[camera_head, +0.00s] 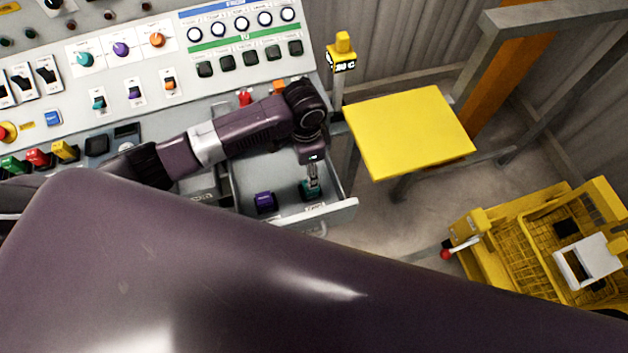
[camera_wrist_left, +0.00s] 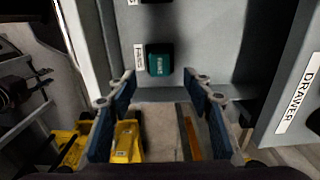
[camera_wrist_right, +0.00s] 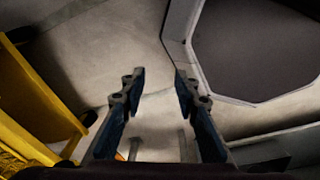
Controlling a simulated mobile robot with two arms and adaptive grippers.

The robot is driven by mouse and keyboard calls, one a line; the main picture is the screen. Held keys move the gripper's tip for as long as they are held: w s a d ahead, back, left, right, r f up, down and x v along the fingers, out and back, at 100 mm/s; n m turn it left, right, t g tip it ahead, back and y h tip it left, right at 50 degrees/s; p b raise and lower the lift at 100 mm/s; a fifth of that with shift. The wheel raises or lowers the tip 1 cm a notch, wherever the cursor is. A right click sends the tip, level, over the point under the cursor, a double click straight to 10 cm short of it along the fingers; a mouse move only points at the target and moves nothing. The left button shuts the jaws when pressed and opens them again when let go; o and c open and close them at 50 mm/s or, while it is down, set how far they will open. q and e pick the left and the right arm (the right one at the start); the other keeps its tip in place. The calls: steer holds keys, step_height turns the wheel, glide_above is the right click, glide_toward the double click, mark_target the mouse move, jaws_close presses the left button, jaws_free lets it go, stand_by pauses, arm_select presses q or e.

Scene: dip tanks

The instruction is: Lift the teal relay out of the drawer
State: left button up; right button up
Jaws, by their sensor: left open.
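The teal relay (camera_head: 306,193) sits in the open drawer (camera_head: 345,206), near its right front corner. In the left wrist view the teal relay (camera_wrist_left: 160,62) stands beside a small white label, lined up between the fingertips and a little beyond them. My left gripper (camera_head: 313,185) points down into the drawer, directly over the relay and partly hiding it. Its blue-padded fingers (camera_wrist_left: 160,80) are apart, with nothing held. My right gripper (camera_wrist_right: 159,74) is open and empty above bare floor in its wrist view; it is not visible in the head view.
A purple relay (camera_head: 265,202) sits in the drawer left of the teal one. The control panel (camera_head: 150,70) rises behind the drawer. A yellow table (camera_head: 408,130) stands to the right, and a yellow cart (camera_head: 545,245) at the lower right. Floor shows between them.

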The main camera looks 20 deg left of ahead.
arm_select(q)
steer(key=shift+w+a+f, duration=0.1)
steer(key=shift+a+f, duration=0.1)
steer(key=shift+f, duration=0.35)
steer(key=shift+d+f+p, duration=0.25)
steer(key=shift+f+p, duration=0.1)
steer(key=shift+f, duration=0.85)
steer(key=f, duration=0.3)
steer(key=shift+d+f, duration=0.2)
steer(key=shift+f, duration=0.35)
arm_select(e)
steer(key=shift+s+a+r, duration=0.2)
steer(key=shift+s+r, duration=0.15)
steer(key=shift+s, duration=0.2)
arm_select(q)
jaws_close()
